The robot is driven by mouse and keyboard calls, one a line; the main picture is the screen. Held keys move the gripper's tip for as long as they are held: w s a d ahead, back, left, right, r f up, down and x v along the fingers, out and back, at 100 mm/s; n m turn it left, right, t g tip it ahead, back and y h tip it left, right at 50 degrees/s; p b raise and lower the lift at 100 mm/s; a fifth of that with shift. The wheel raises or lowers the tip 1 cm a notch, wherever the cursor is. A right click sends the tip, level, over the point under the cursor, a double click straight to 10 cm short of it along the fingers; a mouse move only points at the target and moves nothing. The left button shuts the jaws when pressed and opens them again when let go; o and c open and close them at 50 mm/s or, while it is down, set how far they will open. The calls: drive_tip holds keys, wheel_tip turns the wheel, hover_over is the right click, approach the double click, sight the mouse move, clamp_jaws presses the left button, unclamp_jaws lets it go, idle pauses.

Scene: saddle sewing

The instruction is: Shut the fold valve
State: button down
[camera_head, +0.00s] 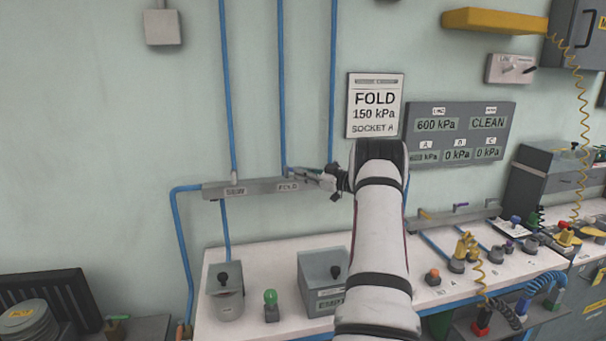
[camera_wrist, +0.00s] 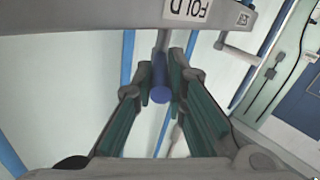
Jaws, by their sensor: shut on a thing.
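The fold valve sits on the grey manifold bar (camera_head: 258,187), beside the FOLD label (camera_head: 287,187). My gripper (camera_head: 326,174) is at the right end of the bar. In the wrist view my gripper (camera_wrist: 161,74) has its two fingers on either side of the handle, shut on it. In the head view the handle is hidden by the gripper and arm.
A sign (camera_head: 375,105) reads FOLD 150 kPa SOCKET A. A grey display (camera_head: 460,132) shows 600 kPa and CLEAN. Blue pipes (camera_head: 228,90) run up the wall. The white bench (camera_head: 262,326) below holds boxes, a green knob (camera_head: 270,298) and coloured connectors.

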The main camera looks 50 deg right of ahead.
idle(0.3)
drive_tip(key=c, duration=1.6)
unclamp_jaws()
drive_tip(key=s, duration=0.8)
drive_tip(key=s+d, duration=0.1)
drive_tip(key=s, duration=0.3)
drive_tip(key=shift+c, duration=0.2)
